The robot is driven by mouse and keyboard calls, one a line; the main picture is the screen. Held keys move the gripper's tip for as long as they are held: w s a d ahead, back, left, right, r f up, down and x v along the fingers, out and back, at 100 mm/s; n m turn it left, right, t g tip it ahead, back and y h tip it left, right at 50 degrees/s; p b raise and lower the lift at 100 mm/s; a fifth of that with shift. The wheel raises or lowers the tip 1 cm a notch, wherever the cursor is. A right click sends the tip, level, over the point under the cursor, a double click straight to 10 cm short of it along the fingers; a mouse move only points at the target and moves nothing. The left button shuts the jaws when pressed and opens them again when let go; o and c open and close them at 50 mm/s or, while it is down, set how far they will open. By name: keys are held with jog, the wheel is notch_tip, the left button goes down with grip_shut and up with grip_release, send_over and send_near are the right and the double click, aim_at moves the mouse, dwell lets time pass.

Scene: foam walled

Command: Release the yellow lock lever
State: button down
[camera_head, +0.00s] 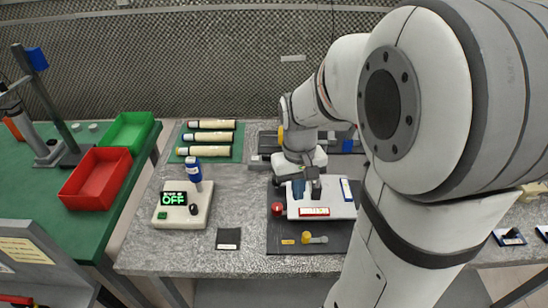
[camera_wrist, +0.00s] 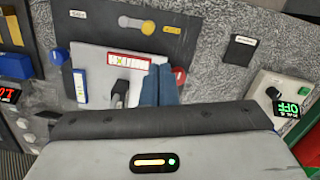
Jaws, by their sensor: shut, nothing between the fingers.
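The yellow lock lever has a round yellow knob (camera_head: 306,237) and a grey arm, and lies on the dark base plate (camera_head: 281,226) near its front edge. In the wrist view the yellow knob (camera_wrist: 148,28) is at the top, beyond the white panel. My gripper (camera_head: 298,192) is shut and empty, its blue fingers above the white panel (camera_head: 340,207), apart from the lever. The fingers also show in the wrist view (camera_wrist: 160,84). A black upright handle (camera_wrist: 121,88) stands on the panel beside them.
A red knob (camera_head: 277,208) is at the plate's left. A control box (camera_head: 182,207) with a green "OFF" display and a dark square pad (camera_head: 228,239) stand further left. Bare table lies between pad and plate.

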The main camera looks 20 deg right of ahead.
jog(key=w+d+f, duration=0.1)
jog(key=w+f+g, duration=0.1)
jog(key=f, duration=0.1)
jog(key=w+d+f+g, duration=0.1)
jog(key=f, duration=0.1)
jog(key=shift+d+p, duration=0.3)
jog(key=p, duration=0.1)
send_near(315, 238)
jog(key=f, duration=0.1)
jog(key=a+f, duration=0.1)
jog(key=f, duration=0.1)
jog(key=w+a+f, duration=0.1)
jog(key=f, duration=0.1)
jog(key=shift+a+f, duration=0.15)
jog(key=shift+a, duration=0.05)
dwell(0.4)
